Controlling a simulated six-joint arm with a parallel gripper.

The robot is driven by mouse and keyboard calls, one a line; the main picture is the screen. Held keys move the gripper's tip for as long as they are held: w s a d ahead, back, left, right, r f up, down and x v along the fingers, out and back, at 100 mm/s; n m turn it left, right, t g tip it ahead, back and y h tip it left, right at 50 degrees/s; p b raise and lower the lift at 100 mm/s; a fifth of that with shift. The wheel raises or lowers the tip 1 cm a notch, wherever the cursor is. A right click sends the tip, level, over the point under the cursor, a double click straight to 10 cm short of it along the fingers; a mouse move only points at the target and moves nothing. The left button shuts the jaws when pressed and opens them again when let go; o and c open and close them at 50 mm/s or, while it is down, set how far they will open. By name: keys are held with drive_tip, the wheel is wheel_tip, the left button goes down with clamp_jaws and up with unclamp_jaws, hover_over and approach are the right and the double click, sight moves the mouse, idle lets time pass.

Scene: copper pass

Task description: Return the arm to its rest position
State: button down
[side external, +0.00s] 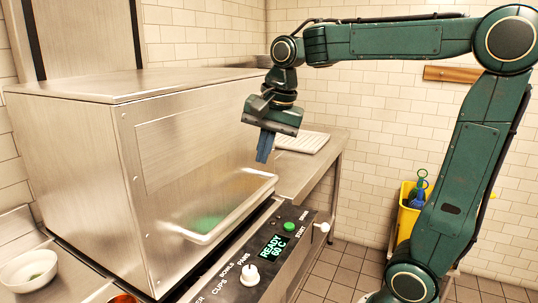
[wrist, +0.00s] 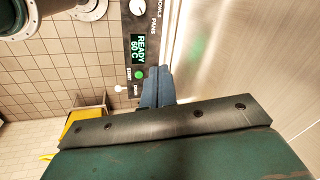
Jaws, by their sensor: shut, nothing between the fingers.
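My green arm reaches in from the right in the side external view. My gripper (side external: 264,157) hangs below the wrist with its blue fingers pointing down, shut and empty. It is in the air in front of the big steel box (side external: 75,165), above the level of the control panel (side external: 262,262). In the wrist view the blue fingers of my gripper (wrist: 156,86) are together, with nothing between them. The panel and its display reading READY 60 C (wrist: 138,47) show beyond them.
A steel side table (side external: 300,170) bears a white ridged rack (side external: 303,142). A white bowl (side external: 28,270) stands at left. A yellow bucket (side external: 405,222) stands behind my arm.

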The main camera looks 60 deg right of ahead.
drive_tip(key=s+a+f+n+t, duration=0.1)
drive_tip(key=s+a+f+n, duration=0.1)
drive_tip(key=s+n, duration=0.5)
drive_tip(key=s+a+f+n+t, duration=0.1)
drive_tip(key=s+a+f+n, duration=0.2)
drive_tip(key=s+n, duration=0.4)
drive_tip(key=shift+f+t, duration=0.3)
drive_tip(key=shift+f, duration=0.35)
